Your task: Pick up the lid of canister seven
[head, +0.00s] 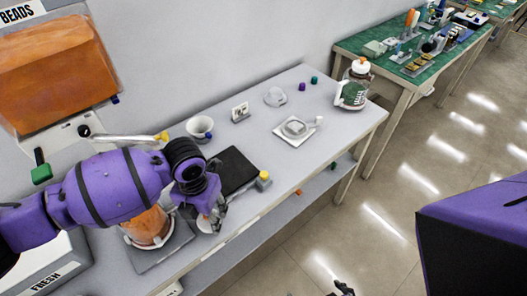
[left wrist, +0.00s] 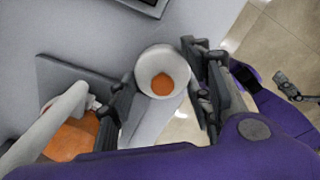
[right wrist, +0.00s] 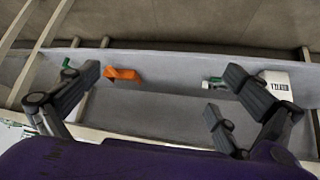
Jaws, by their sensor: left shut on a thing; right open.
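My left gripper (head: 212,216) is at the front edge of the table, beside a canister of orange beads (head: 148,227) on a grey mat. In the left wrist view, its fingers (left wrist: 163,85) are closed about a round white piece with an orange centre (left wrist: 162,62), which looks like the lid. Its pale rim (head: 204,224) shows below the gripper in the head view. The canister (left wrist: 72,138) with its white handle is beside it at lower left. I cannot read a number on the canister. My right gripper (right wrist: 163,78) is open and empty, off the table's front.
A second canister (head: 355,87) with an orange knob stands at the table's far right. A white cup (head: 200,127), a black pad (head: 232,170) and a white scale (head: 297,129) are on the table. An orange piece (right wrist: 124,74) lies on the lower shelf.

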